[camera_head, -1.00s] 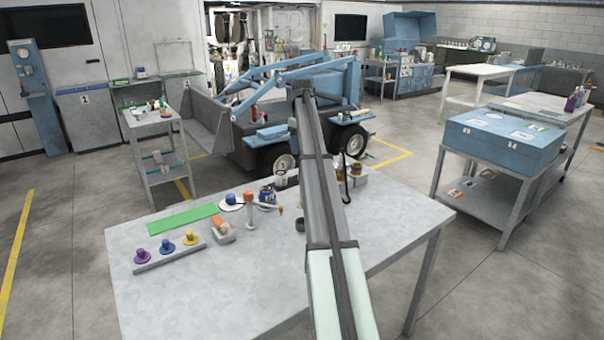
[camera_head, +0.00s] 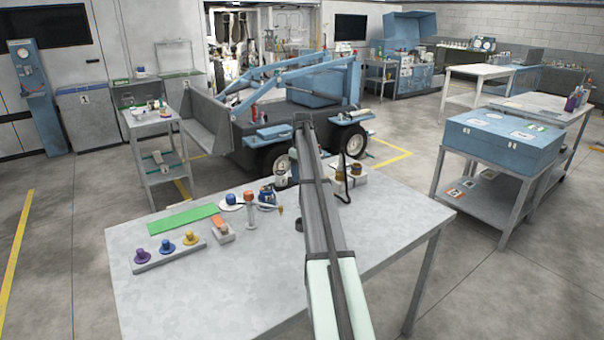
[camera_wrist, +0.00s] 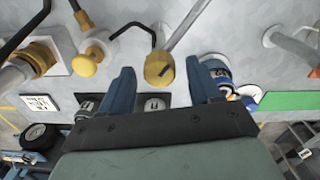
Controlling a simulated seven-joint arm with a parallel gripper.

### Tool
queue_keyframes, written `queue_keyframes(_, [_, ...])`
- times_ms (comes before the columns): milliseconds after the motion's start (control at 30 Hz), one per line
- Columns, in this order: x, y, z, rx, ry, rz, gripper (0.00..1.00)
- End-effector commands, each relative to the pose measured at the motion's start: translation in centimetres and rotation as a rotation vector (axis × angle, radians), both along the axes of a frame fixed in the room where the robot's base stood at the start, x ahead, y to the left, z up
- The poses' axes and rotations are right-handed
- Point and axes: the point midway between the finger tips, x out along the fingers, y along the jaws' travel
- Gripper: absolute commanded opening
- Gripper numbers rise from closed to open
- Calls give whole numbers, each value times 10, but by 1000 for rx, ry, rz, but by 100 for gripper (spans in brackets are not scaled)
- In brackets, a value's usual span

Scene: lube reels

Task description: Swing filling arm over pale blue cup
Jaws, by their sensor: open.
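The filling arm (camera_head: 266,204) is a thin bar on an orange-topped post, with a yellow tip, on the near table in the head view. In the wrist view its grey bar (camera_wrist: 187,28) runs from the upper right to a yellow end piece (camera_wrist: 158,68). My gripper (camera_wrist: 160,71) is open, with one blue finger on each side of that yellow piece in the picture. Contact cannot be told. Blue and white round items (camera_wrist: 217,72) sit partly behind the right finger; I cannot tell which is the pale blue cup. My arm hides the gripper in the head view.
A rail with purple, blue and yellow knobs (camera_head: 168,250) and a green strip (camera_head: 183,219) lie on the table's left. A block with amber-topped parts (camera_head: 350,178) and a black hook stands right of my arm. The table's front is clear.

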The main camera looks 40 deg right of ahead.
Motion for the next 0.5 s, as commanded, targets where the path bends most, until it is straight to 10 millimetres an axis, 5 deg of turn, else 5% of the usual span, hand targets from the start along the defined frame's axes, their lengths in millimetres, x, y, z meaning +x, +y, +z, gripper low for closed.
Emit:
queue_keyframes(167, [0,0,0,0,0,0,62])
queue_keyframes(500, [0,0,0,0,0,0,29])
